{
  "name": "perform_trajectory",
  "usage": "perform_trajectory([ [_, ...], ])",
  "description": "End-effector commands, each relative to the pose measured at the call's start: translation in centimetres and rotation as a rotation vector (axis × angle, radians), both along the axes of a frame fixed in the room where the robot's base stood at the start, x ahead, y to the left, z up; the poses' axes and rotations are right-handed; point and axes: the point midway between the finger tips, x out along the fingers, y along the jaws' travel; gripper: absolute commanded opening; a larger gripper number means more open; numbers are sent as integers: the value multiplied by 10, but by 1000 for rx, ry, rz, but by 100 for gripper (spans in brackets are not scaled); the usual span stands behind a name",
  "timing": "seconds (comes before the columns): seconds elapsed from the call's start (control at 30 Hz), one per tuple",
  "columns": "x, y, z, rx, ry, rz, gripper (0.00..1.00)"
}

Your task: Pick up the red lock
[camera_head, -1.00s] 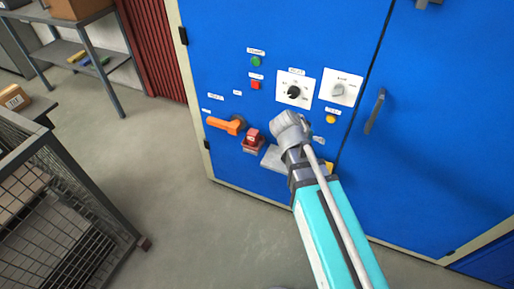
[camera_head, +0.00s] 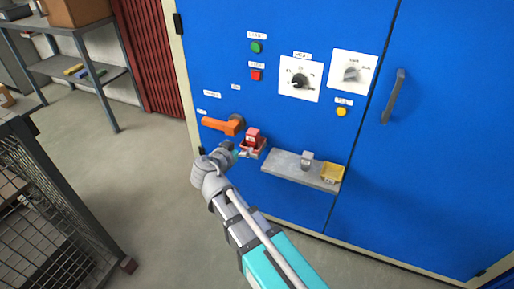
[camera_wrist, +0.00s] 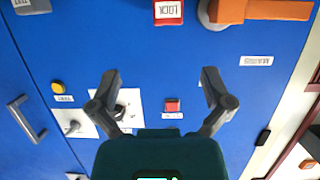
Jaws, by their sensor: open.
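The red lock (camera_head: 252,136) sits in a small reddish holder (camera_head: 260,150) on the front of the blue cabinet, just right of the orange handle. In the wrist view, which shows the panel upside down, the lock (camera_wrist: 168,12) is at the top edge with its white LOCK label, partly cut off. My gripper (camera_head: 238,152) is just in front of and below left of the lock in the head view. Its two fingers (camera_wrist: 160,78) are spread wide in the wrist view, with nothing between them. I cannot tell whether it touches the holder.
The orange handle (camera_head: 222,125) sticks out close to my gripper. A grey ledge (camera_head: 285,166) on the right carries a grey block (camera_head: 307,160) and a yellow tray (camera_head: 332,173). Knobs and buttons are above. A mesh cage (camera_head: 50,215) stands at lower left; the floor between is clear.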

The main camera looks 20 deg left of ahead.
Motion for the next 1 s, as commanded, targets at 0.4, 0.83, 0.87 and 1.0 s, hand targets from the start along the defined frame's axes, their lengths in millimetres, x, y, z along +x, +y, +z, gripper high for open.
perform_trajectory([
  [0.4,-4,9,-2,12,-19,15,100],
  [0.83,22,7,-12,12,-18,12,100],
  [0.87,27,7,-14,11,-18,11,100],
  [1.0,48,5,-21,11,-17,11,100],
])
